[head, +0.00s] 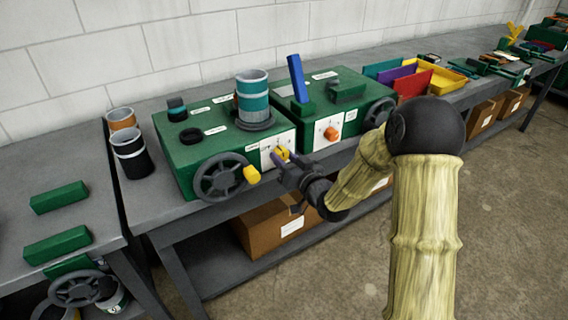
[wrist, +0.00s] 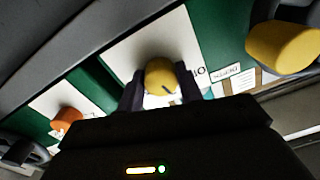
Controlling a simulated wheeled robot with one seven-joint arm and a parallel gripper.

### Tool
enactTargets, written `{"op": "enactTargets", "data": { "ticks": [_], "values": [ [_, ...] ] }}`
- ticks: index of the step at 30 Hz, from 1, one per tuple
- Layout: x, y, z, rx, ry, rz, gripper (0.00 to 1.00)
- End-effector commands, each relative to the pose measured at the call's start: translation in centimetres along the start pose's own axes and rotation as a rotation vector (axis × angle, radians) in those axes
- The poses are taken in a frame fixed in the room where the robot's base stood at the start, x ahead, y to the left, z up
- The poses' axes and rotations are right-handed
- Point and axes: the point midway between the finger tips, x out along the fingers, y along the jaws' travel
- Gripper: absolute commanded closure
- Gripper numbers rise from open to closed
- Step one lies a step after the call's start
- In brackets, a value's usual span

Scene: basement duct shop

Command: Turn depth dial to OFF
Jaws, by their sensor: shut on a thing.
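A yellow dial (wrist: 161,77) sits on a white plate (wrist: 190,38) on the front of the left green machine. A short dark mark shows on the dial's face, toward the lower right in the wrist view. My gripper (wrist: 160,85) is shut on the yellow dial, one dark finger on each side. In the head view my gripper (head: 284,157) is at the machine's front, and the dial (head: 283,152) is partly hidden by the fingers. The plate's lettering is partly covered. A small label (wrist: 232,73) beside it is upside down and hard to read.
A grey handwheel (head: 222,178) with a yellow handle (head: 251,174) stands close left of my gripper. An orange dial (head: 331,133) is on the right machine's front. A teal-banded cylinder (head: 253,95) and a blue lever (head: 298,78) rise above. Cardboard boxes sit below the bench.

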Motion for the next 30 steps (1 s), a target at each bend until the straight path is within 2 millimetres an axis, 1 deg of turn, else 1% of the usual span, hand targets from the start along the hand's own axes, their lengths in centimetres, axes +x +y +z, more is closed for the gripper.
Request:
{"op": "enactTargets", "data": {
  "ticks": [1,18,24,30],
  "values": [
    [0.01,0.14,0.4,-0.041,0.003,0.0,0.87],
    [0.01,0.18,0.44,-0.566,-0.006,0.005,0.87],
    [0.01,0.19,0.24,-0.716,-0.01,0.007,0.87],
    [0.0,0.16,0.09,-0.809,-0.014,0.007,0.87]
  ]
}}
